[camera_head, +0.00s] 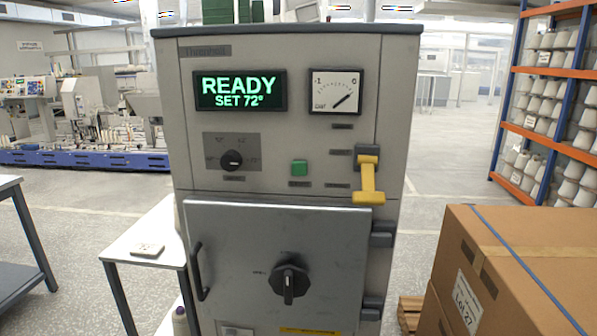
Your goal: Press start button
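The machine's display (239,91) reads "READY SET 72°" in green. The lower door (240,250) looks closed, with a black knob (289,281) and a bar handle (199,271). Neither of my grippers shows in the head view.
A small white table (153,228) with a flat plate on it stands at the machine's left. Large cardboard boxes (535,265) stand at the right front. A shelf of cones (553,100) is behind them. The space before the button looks clear.

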